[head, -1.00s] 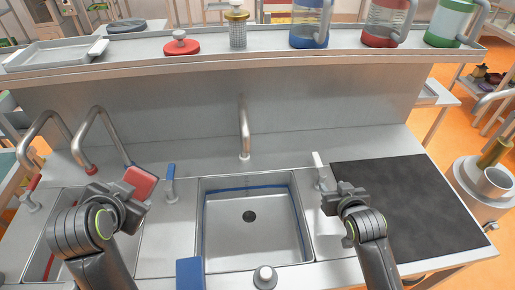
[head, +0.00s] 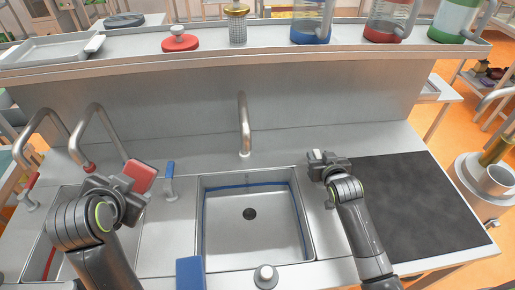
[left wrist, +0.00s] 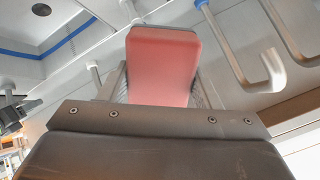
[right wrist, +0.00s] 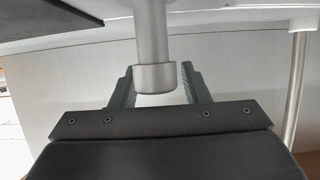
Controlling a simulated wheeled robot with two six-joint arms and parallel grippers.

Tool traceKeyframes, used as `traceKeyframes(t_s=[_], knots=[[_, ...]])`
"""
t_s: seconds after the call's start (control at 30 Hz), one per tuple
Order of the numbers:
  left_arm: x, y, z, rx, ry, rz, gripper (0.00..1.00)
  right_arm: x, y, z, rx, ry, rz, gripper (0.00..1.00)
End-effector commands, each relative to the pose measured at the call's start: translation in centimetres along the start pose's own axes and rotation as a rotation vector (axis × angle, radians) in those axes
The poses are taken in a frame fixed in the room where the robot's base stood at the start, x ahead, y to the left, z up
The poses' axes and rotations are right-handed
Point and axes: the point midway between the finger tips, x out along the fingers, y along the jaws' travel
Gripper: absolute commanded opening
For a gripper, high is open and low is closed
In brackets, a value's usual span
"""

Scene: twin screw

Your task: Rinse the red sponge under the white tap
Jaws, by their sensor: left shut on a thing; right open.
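The red sponge (head: 141,176) is held in my left gripper (head: 125,186), above the strip between the left and middle basins. In the left wrist view the red sponge (left wrist: 162,68) sits between the two fingers. My right gripper (head: 325,163) is at the right rim of the middle basin, where the white-handled tap stands; it hides that tap in the head view. In the right wrist view the right gripper (right wrist: 157,88) is open, with a pale metal tap post (right wrist: 155,76) between its fingers. Whether they touch is unclear. The spout (head: 244,125) stands behind the middle basin.
The middle basin (head: 220,240) is empty, with a blue line around it. A blue-handled tap (head: 169,180) stands left of it. A blue block (head: 190,273) and a small metal knob (head: 265,277) are at its front edge. A black mat (head: 420,205) lies right.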

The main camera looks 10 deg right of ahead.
Motion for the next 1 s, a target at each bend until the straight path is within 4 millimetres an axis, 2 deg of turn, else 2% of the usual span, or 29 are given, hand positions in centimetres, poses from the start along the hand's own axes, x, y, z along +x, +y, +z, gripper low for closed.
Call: traceKeyframes(t_s=[0.33,0.67,0.87,1.0], knots=[[-0.03,-0.02,-0.03,0.0,0.0,0.0,0.39,0.28,0.01,0.05,0.0,-0.001,0.0,0.42],[-0.03,-0.02,-0.03,0.0,0.0,0.0,0.39,0.26,0.01,0.05,0.0,-0.001,0.0,0.0],[-0.04,-0.02,-0.04,0.0,0.0,0.0,0.39,0.25,0.02,0.06,0.0,-0.001,0.0,0.0],[-0.31,-0.21,-0.29,0.0,0.0,0.0,0.39,-0.06,0.7,0.07,-0.005,-0.002,-0.009,0.0]])
